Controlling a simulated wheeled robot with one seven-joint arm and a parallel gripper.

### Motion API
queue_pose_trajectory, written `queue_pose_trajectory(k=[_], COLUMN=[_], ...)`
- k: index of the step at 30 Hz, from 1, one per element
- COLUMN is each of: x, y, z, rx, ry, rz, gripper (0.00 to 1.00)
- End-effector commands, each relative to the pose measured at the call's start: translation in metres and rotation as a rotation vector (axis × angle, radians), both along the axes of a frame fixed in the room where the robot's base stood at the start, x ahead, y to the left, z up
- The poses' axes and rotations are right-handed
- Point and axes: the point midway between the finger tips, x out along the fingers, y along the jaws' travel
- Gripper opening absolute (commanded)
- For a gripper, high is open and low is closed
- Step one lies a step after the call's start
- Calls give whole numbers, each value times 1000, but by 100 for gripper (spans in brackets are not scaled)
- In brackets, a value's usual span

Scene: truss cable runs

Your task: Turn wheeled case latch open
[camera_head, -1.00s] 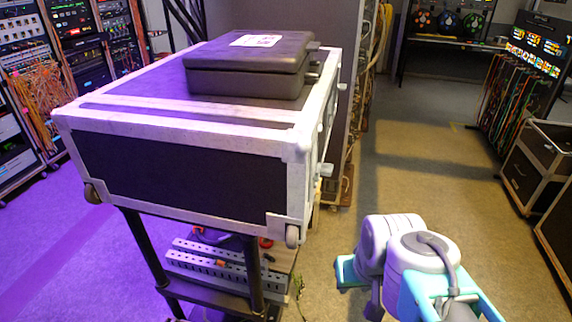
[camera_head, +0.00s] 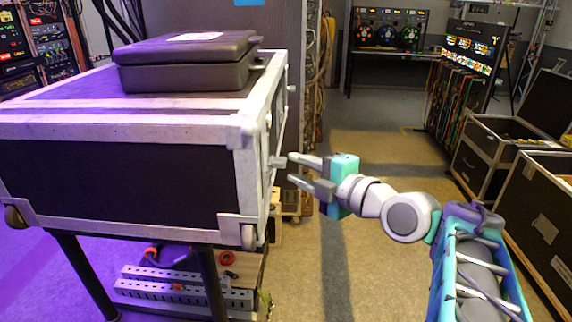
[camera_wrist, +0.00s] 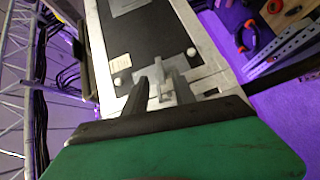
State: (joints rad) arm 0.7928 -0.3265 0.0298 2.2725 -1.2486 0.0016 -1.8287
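The wheeled case (camera_head: 110,185), black with pale metal edging, sits on a dark-legged stand. Its latch (camera_head: 277,162) is a small grey piece on the right side face. My gripper (camera_head: 291,169) is open, its two grey fingers pointing left at the latch, with a small gap seen from the head. In the wrist view, my gripper (camera_wrist: 158,78) reaches toward the side panel, and the latch (camera_wrist: 166,90) shows between or just behind the fingers. I cannot tell whether a finger touches it. The latch's exact turn is hard to make out.
A closed dark small case (camera_head: 185,72) lies on top of the wheeled case. Below, a lower shelf holds perforated metal strips (camera_head: 185,289). Open road cases (camera_head: 530,200) stand at the right. The floor (camera_head: 375,150) between is clear.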

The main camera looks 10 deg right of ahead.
Motion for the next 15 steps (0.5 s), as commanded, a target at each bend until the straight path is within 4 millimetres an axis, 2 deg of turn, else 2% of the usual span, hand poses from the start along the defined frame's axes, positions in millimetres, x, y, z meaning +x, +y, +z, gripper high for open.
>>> queue_pose_trajectory(k=[1, 6, 15], x=[9, 32, 39], y=[7, 18, 20], z=[2, -3, -6], rx=[3, 2, 1], ry=[3, 3, 3], rz=[8, 3, -2], gripper=[32, 32, 32])
